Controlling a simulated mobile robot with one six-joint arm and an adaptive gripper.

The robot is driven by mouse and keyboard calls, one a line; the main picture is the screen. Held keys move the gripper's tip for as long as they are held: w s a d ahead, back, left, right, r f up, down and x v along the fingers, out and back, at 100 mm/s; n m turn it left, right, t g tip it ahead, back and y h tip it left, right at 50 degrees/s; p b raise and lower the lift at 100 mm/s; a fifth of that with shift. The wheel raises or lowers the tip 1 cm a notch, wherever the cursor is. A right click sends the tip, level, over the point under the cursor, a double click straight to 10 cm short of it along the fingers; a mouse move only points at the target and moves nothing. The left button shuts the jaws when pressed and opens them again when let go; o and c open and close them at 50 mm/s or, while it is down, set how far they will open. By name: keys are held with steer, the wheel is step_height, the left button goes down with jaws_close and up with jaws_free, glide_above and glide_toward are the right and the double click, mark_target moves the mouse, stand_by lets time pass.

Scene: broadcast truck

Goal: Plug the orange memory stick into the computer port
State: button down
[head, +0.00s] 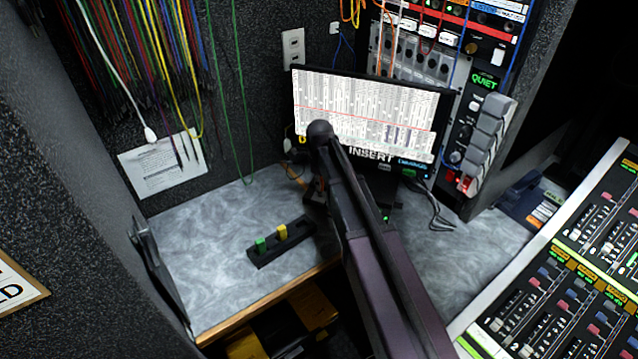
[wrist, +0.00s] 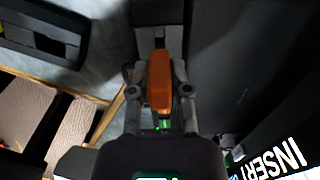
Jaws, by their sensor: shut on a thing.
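The orange memory stick (wrist: 159,82) is held lengthwise between the two fingers of my gripper (wrist: 158,68) in the wrist view. Its far end points at a dark grey block (wrist: 158,12) at the top of that view, which may be the computer; I cannot tell whether they touch. No port opening can be made out. In the head view my arm covers most of the gripper and the stick.
A black holder (head: 268,257) with a green stick (head: 261,244) and a yellow stick (head: 281,231) lies on the grey desk (head: 205,265). A mixing console (head: 570,290) stands at the right. Loose cables (head: 438,212) lie right of my arm. The desk's left part is clear.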

steer(key=shift+f+b, duration=1.35)
steer(key=shift+b, duration=0.05)
stand_by(0.3)
steer(key=c, duration=0.5)
jaws_free()
steer(key=shift+r, duration=0.15)
step_height(320, 180, up, 9)
steer(key=p, duration=0.9)
steer(key=shift+f, duration=0.2)
steer(key=s+a+r+n+p, duration=0.1)
steer(key=s+r+n+p, duration=0.3)
steer(key=r+p, duration=0.6)
steer(key=s+a+r+n+p, duration=0.2)
steer(key=s+r+n+p, duration=0.3)
steer(key=r+n+p, duration=0.4)
steer(key=shift+s+a+r+p, duration=0.2)
steer(key=shift+r+p, duration=0.65)
steer(key=shift+r, duration=0.05)
